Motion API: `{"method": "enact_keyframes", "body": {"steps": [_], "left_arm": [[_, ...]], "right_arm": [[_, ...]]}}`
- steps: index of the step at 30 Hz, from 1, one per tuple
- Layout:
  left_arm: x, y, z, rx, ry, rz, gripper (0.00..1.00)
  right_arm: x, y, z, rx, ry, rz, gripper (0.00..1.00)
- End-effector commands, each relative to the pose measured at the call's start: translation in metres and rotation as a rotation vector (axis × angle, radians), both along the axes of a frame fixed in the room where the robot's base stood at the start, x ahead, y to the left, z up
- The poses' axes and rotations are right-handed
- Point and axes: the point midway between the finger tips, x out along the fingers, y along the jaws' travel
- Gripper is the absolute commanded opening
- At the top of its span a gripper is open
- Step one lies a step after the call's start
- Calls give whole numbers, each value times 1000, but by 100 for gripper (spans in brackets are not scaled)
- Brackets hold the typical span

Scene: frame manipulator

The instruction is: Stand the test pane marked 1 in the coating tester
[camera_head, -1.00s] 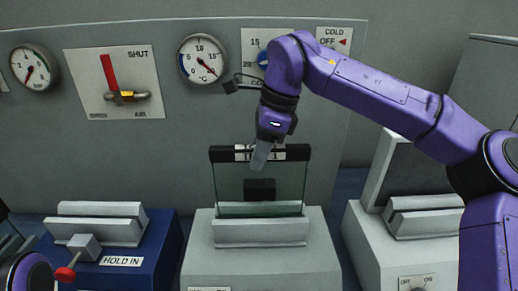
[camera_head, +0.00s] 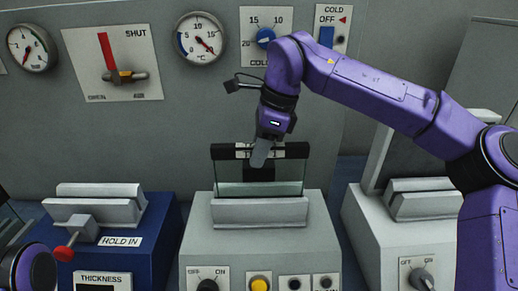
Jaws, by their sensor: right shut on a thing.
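A clear glass pane (camera_head: 232,172) with a black bar along its top stands upright at the middle white device. Its lower edge is hidden in the slot of the pale slotted holder (camera_head: 259,211) on that device. My right gripper (camera_head: 261,158) is shut on the pane's top bar from above. The finger covers part of the bar's white label, so I cannot read its mark. A blue device (camera_head: 158,238) at left has a "THICKNESS" display, a "HOLD IN" label and an empty-looking slotted holder (camera_head: 97,207). My left gripper is not in view.
A red-tipped lever (camera_head: 66,252) sticks out at the blue device's front. A white device (camera_head: 365,235) at right has a slotted holder and a tilted panel. A grey wall panel (camera_head: 175,110) with gauges and switches stands behind.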

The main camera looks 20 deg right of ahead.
Motion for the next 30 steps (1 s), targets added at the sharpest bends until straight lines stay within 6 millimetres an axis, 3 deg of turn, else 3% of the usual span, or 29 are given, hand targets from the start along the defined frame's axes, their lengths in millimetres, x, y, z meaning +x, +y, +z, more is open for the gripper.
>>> {"method": "enact_keyframes", "body": {"steps": [20,21,24,30], "left_arm": [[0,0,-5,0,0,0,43],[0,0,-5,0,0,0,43],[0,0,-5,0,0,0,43],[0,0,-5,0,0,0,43]], "right_arm": [[0,0,-10,1,0,0,0],[0,0,-10,1,0,0,31],[0,0,-10,1,0,0,58],[0,0,-10,0,0,0,58]]}}
